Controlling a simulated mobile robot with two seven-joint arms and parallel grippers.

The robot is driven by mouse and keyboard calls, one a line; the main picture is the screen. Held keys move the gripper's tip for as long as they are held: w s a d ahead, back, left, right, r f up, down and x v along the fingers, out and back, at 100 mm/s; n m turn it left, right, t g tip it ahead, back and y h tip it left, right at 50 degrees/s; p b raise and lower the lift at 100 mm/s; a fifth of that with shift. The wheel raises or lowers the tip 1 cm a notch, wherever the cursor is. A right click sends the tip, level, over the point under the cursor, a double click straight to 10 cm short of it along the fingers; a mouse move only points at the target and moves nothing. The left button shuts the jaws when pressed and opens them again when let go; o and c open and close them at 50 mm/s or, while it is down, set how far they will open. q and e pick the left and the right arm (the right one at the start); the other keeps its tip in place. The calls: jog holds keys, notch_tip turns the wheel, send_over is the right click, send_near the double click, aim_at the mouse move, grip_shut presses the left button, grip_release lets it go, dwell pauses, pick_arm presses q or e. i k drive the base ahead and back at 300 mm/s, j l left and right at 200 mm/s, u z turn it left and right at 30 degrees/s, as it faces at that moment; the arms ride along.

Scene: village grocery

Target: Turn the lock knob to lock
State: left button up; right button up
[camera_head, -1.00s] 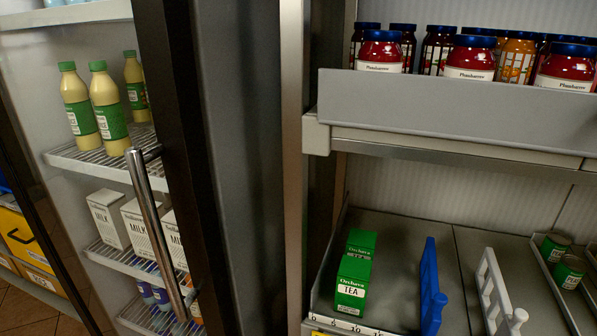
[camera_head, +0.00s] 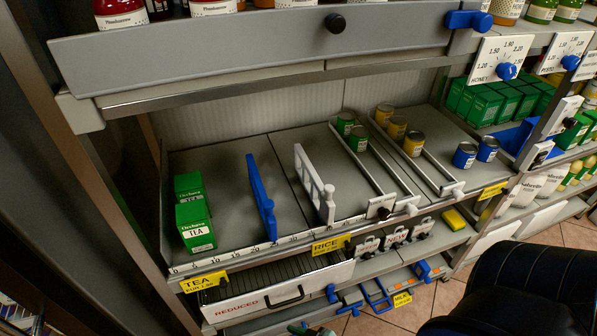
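I cannot tell which fitting is the lock knob. A blue lever-like handle (camera_head: 468,20) is at the right end of that board. A blue knob (camera_head: 507,71) sits on a dial card with numbers and the word HONEY, and another blue knob (camera_head: 570,62) is on a similar card to its right. A small black knob (camera_head: 384,213) is on the lower shelf's front edge. Neither of my grippers can be made out, and nothing touches these knobs.
The lower shelf (camera_head: 235,224) holds green tea boxes (camera_head: 194,222), a blue divider (camera_head: 262,197), a white divider (camera_head: 314,184) and several cans. A REDUCED drawer (camera_head: 272,303) is below. A large black rounded shape (camera_head: 520,285) fills the lower right corner. Floor shows at right.

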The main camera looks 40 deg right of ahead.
aim_at(384, 214)
jog(key=z, duration=0.95)
